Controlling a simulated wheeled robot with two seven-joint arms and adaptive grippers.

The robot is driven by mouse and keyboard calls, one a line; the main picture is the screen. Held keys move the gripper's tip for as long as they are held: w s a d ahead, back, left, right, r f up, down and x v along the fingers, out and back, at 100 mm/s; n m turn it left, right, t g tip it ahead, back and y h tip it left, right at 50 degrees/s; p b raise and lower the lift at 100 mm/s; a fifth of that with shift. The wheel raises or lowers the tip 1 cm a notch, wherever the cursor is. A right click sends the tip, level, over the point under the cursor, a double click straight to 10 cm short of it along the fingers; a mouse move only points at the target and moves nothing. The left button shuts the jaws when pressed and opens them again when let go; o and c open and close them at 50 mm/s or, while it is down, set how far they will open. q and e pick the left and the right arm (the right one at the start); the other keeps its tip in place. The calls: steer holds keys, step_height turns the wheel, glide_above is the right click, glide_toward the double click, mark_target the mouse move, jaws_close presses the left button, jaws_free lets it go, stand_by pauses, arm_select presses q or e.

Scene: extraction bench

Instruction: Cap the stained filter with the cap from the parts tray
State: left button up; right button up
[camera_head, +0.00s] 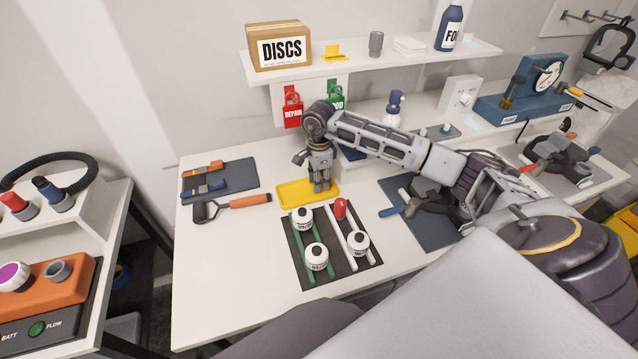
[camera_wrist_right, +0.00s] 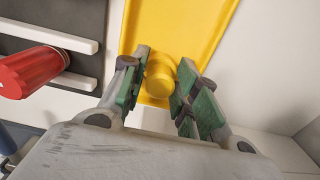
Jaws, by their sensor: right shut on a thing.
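The parts tray (camera_head: 293,194) is a shallow yellow tray; it also shows in the right wrist view (camera_wrist_right: 200,30). My right gripper (camera_head: 321,187) points down over its right part. In the right wrist view my right gripper (camera_wrist_right: 160,85) is shut on a small round yellow cap (camera_wrist_right: 160,75), with a green-padded finger on each side. The cap appears at or just above the tray floor. Several white round filters with dark tops stand on a black mat with rails: one (camera_head: 302,217), another (camera_head: 317,257), a third (camera_head: 358,243). I cannot tell which is stained. My left gripper is not in view.
A red cylinder (camera_head: 340,208) stands on the black mat (camera_head: 330,278), close to the tray. An orange-handled tool (camera_head: 235,205) lies to the left. A shelf with a DISCS box (camera_head: 279,46) is behind. The bench's front left is clear.

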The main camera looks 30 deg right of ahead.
steer(key=shift+r+p, duration=1.2)
steer(key=shift+r, duration=1.3)
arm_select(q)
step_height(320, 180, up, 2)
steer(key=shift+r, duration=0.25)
